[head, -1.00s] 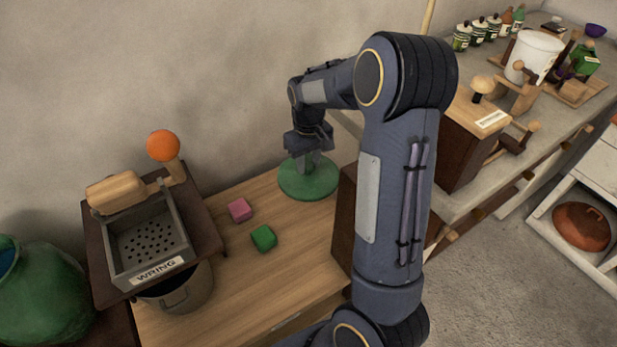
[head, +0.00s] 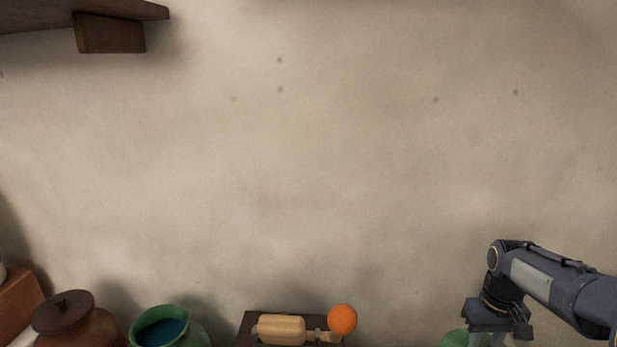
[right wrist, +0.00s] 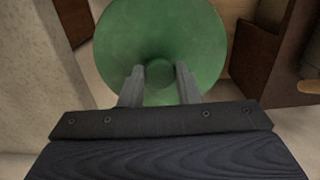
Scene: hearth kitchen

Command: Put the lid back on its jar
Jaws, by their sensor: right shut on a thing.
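The green round lid (right wrist: 205,38) fills the upper middle of the right wrist view. My right gripper (right wrist: 160,78) is shut on the lid's small central knob. In the head view, my right gripper (head: 492,336) is low at the right, with part of the lid (head: 452,339) at the bottom edge. A green jar (head: 190,325) with an open mouth and blue inside stands at the bottom left, well to the left of the lid. Its lower body is cut off. My left gripper is not in view.
A lidded brown pot (head: 75,325) stands left of the green jar. Between jar and gripper are a wooden roller (head: 282,329) and an orange ball (head: 342,319) on a dark stand. A dark shelf (head: 90,12) juts out at the upper left. The wall behind is bare.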

